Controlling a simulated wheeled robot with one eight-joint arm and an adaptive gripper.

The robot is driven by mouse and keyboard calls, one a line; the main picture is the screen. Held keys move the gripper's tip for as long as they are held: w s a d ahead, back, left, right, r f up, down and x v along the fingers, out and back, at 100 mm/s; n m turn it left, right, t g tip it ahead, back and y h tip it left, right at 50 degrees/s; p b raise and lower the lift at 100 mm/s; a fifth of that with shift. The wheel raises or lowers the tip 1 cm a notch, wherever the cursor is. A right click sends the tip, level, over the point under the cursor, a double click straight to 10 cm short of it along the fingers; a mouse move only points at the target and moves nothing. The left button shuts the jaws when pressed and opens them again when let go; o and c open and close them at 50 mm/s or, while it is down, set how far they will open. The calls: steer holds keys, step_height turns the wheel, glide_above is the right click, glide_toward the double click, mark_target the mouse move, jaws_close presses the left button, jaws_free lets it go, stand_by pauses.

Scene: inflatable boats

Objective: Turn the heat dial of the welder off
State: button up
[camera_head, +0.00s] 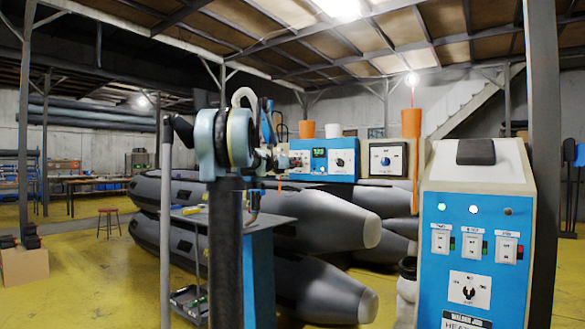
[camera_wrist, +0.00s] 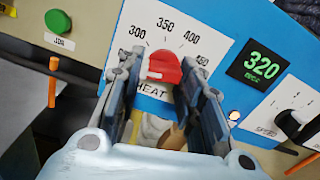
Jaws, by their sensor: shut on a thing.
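The red heat dial (camera_wrist: 164,66) sits on a white label (camera_wrist: 205,42) marked HEAT, with 300, 350, 400 and 450 around it, on the welder's blue panel (camera_wrist: 222,14). My gripper (camera_wrist: 160,76) is shut on the dial, one finger on each side of it. The dial's exact pointing is hard to tell.
A SPEED dial (camera_wrist: 291,118) is at the right in the wrist view, and a green button (camera_wrist: 58,21) at the left. In the head view, a blue and white machine (camera_head: 474,227) stands at the right. Grey inflatable tubes (camera_head: 330,212) lie behind my arm.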

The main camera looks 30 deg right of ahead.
steer(key=shift+w+a, duration=0.1)
steer(key=shift+w, duration=0.2)
steer(key=o, duration=1.1)
steer(key=shift+w+f, duration=0.1)
steer(key=shift+c, duration=0.2)
steer(key=shift+s, duration=0.2)
steer(key=v, duration=1.1)
steer(key=shift+a, duration=0.4)
steer(key=shift+s+f, duration=0.15)
